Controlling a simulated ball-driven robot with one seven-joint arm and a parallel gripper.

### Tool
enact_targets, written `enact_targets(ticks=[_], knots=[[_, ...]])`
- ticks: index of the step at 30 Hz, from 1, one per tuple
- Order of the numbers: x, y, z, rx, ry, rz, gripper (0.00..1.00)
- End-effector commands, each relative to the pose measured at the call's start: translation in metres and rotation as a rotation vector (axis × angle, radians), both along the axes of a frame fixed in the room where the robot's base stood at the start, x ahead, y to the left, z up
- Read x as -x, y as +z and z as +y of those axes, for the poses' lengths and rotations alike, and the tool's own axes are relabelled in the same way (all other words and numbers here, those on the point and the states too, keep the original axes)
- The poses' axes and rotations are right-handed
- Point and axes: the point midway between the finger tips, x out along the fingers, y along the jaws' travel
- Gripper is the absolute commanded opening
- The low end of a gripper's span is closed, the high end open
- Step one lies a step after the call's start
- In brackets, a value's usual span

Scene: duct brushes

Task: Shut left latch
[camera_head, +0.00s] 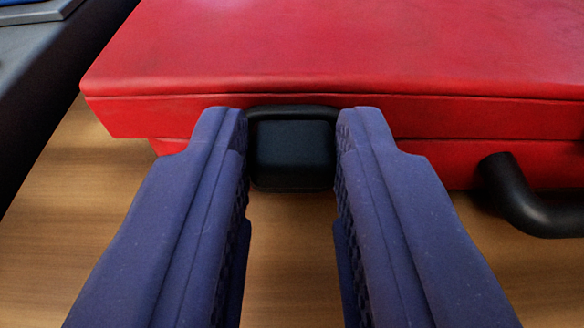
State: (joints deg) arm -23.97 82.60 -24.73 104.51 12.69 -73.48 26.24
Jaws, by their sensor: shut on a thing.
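A red case (330,50) with its lid down fills the upper part of the view. The left latch (292,155), a black block with rounded corners, sits on the case's front face across the seam between lid and base. My gripper (292,140) has one blue-grey finger on each side of the latch and is shut on it. The fingertips reach the front of the lid. The finger pads hide the latch's side edges.
A black carrying handle (525,205) sticks out from the case front at the right. The case rests on a wooden surface (80,190), bare in front of it. A dark grey object or edge (40,70) lies at the upper left.

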Motion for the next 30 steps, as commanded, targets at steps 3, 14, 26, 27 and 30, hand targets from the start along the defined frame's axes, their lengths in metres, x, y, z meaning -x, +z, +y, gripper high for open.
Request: enact_targets(ticks=[3,14,26,27,30], knots=[[0.000,0.000,0.000,0.000,0.000,0.000,0.50],[0.004,0.002,0.000,-0.001,0.000,-0.001,0.53],[0.067,0.020,0.001,0.000,-0.001,0.001,0.53],[0.071,0.021,0.001,-0.001,0.000,0.001,0.53],[0.075,0.021,0.001,-0.001,0.000,0.000,0.53]])
